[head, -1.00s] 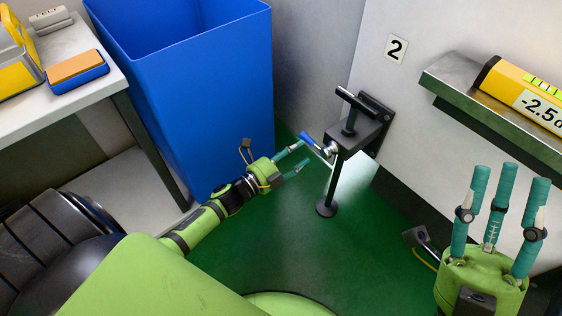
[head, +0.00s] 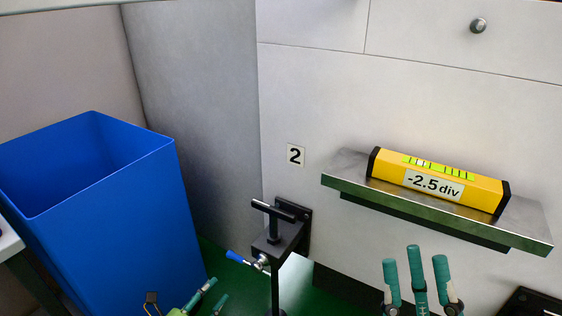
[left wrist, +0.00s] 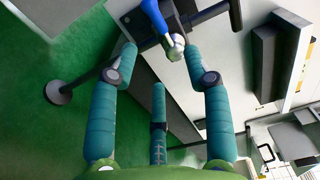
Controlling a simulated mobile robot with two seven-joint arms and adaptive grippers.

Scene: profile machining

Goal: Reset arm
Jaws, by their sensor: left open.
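My left gripper (head: 208,296) is open and empty at the bottom of the head view, left of a black wall-mounted fixture (head: 282,236) with a T-shaped bar on top. The fixture's blue-handled lever (head: 240,258) points toward that gripper. In the left wrist view, the spread teal fingers of my left gripper (left wrist: 160,62) frame the space below the blue handle (left wrist: 156,18) and its round metal joint (left wrist: 174,44), apparently without closing on them. My right gripper (head: 416,268) stands upright at the bottom, fingers apart and empty; its palm is cut off.
A large blue bin (head: 110,225) stands at the left. A metal shelf (head: 345,180) on the right wall holds a yellow level (head: 438,182) marked "-2.5 div". A "2" label (head: 296,155) is on the wall. Green floor shows below.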

